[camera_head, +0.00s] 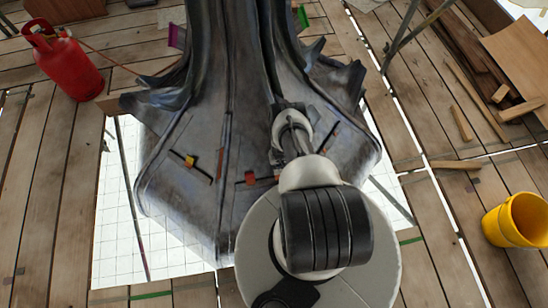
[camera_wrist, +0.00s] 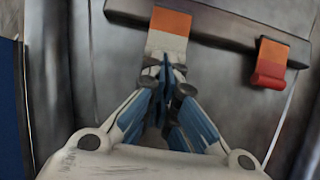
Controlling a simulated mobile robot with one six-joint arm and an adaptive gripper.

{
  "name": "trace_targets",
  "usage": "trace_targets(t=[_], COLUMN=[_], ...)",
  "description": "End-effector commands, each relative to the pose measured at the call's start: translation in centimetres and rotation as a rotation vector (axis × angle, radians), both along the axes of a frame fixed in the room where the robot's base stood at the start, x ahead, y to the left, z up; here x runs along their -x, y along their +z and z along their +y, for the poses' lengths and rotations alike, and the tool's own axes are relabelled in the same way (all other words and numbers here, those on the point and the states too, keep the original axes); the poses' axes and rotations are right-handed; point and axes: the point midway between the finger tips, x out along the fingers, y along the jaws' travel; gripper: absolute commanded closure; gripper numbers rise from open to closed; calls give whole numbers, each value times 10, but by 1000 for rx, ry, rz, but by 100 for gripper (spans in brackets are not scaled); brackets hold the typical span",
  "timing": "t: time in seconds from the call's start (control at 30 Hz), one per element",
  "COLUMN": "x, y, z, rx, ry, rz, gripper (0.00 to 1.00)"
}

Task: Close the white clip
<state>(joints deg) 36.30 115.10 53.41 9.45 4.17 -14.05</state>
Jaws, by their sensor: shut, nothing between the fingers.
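The white clip (camera_wrist: 167,43) is at the top centre of the wrist view. It has an orange upper part on a dark bar and a white lower part against the grey metal. My gripper (camera_wrist: 165,70) is shut and empty, its blue and white fingers together. Its fingertips overlap the lower edge of the white part in the picture; I cannot tell whether they touch it. In the head view my arm reaches over the finial's base, and I cannot make out the fingertips or the white clip there.
A clip with a red lower part (camera_wrist: 268,72) sits right of the white one on the dark bar (camera_wrist: 222,28). The grey spire finial (camera_head: 190,205) fills the middle of the head view. A red gas bottle (camera_head: 70,68) and a yellow bucket (camera_head: 515,220) stand on the planks.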

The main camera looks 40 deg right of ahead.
Motion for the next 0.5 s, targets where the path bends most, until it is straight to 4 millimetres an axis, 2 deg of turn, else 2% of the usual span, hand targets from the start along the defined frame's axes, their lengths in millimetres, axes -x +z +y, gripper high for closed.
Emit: trace_targets(t=[0.2,0.5], x=[11,15], y=[-4,-8], z=[0,3], rx=[6,0], ry=[1,1], rz=[-6,1], gripper=[100,100])
